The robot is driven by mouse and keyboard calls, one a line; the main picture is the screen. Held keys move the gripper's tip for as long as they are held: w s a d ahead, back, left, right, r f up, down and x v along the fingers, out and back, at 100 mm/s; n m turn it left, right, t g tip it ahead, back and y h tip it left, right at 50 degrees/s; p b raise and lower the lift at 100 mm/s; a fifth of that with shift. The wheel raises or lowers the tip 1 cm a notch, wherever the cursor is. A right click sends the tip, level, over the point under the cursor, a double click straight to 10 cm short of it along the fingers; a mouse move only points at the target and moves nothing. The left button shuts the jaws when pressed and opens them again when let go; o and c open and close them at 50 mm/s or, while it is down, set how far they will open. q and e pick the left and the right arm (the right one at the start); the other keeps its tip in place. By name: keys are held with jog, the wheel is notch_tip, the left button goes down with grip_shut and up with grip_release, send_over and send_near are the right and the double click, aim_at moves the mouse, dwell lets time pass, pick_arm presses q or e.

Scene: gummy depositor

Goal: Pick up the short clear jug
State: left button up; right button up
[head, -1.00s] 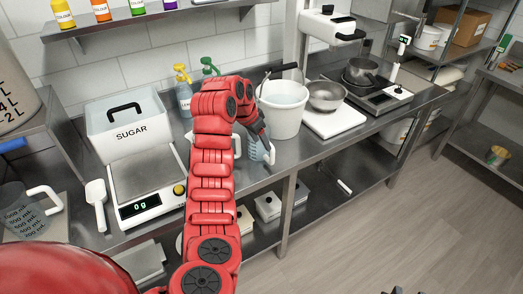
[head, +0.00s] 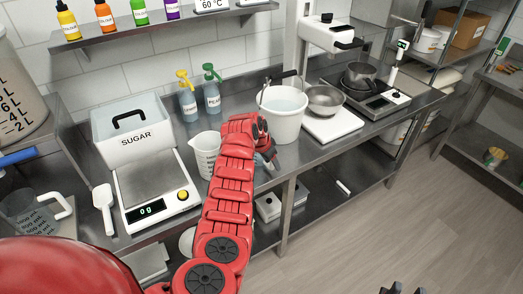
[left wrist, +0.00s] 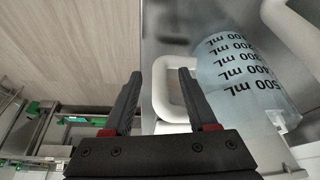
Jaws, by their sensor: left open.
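The short clear jug (left wrist: 240,75), bluish with black mL marks and a white handle (left wrist: 158,90), lies close ahead in the left wrist view. My left gripper (left wrist: 160,78) is open there, with its fingers at the handle. The right-hand finger overlaps the handle loop; I cannot tell whether it is inside the loop or above it. In the head view my left gripper (head: 269,159) is beside the white bucket, and my arm hides most of the jug. Dark tips of my right gripper (head: 402,290) show at the bottom edge, too cut off to judge.
A white bucket (head: 283,128) stands just behind my left gripper. A white measuring jug (head: 207,158) is to its left, near the scale (head: 150,185) and sugar bin (head: 130,145). Another clear jug (head: 35,212) stands far left. The floor at right is clear.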

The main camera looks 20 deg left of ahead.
pick_arm(q)
jog(key=shift+f, duration=0.1)
grip_shut()
dwell(1.4)
